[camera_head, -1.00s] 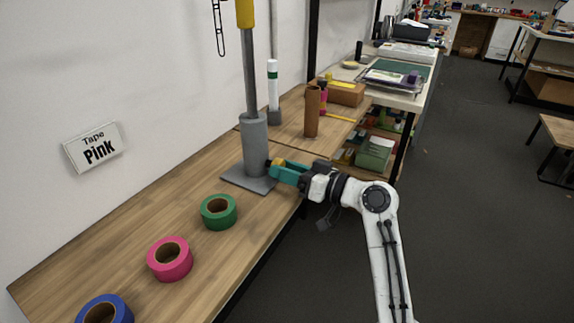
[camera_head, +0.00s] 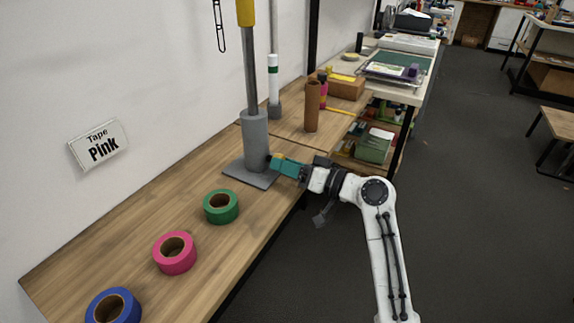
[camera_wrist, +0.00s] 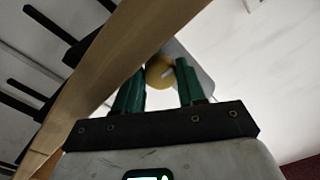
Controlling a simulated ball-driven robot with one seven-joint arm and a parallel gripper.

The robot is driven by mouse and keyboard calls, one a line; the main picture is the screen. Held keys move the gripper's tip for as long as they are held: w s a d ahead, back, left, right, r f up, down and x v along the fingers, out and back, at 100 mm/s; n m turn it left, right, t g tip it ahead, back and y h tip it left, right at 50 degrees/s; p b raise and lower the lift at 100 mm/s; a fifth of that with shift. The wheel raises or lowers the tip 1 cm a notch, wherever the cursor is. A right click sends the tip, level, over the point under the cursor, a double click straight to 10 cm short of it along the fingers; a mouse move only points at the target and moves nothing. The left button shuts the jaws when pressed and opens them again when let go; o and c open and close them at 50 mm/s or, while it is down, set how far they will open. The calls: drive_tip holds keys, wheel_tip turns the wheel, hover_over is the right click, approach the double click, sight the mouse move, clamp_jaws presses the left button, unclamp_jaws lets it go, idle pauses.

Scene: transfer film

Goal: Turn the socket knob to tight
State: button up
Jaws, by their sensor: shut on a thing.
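The grey socket (camera_head: 255,140) stands upright on a flat base plate (camera_head: 240,176) on the bench and holds a grey pole (camera_head: 251,80) with a yellow top. A small yellow knob (camera_wrist: 159,74) is on the socket's side. In the wrist view it sits between the two green fingers of my gripper (camera_wrist: 160,80), with a pale mark on its face. My gripper (camera_head: 280,163) is shut on the knob at the socket's right side. In the head view the fingers cover most of the knob. I cannot read its setting.
Green (camera_head: 221,206), pink (camera_head: 174,252) and blue (camera_head: 113,307) tape rolls lie on the bench (camera_head: 150,210) in front of the socket. A sign (camera_head: 99,146) reads "Tape Pink". A brown tube (camera_head: 312,107) and a white tube (camera_head: 273,80) stand behind.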

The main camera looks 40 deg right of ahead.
drive_tip(key=o, duration=1.1)
drive_tip(key=shift+c, duration=0.2)
drive_tip(key=shift+f, duration=0.1)
drive_tip(key=n+b, duration=0.2)
drive_tip(key=shift+f+n, duration=0.15)
drive_tip(key=shift+n, duration=0.15)
drive_tip(key=n+b, duration=0.3)
drive_tip(key=n, duration=0.2)
drive_tip(key=shift+d, duration=0.1)
drive_tip(key=v, duration=1.1)
drive_tip(key=s+a+f+m+g+p, duration=0.1)
drive_tip(key=s+a+f+g+p, duration=0.4)
drive_tip(key=s+f+p, duration=0.1)
drive_tip(key=s+a+f+m+g+p, duration=0.1)
drive_tip(key=s+a+f+g+p, duration=0.4)
drive_tip(key=s+f, duration=0.4)
drive_tip(key=shift+a+f+g+p, duration=0.35)
drive_tip(key=shift+g+p, duration=0.25)
drive_tip(key=shift+p, duration=0.2)
drive_tip(key=shift+s, duration=0.1)
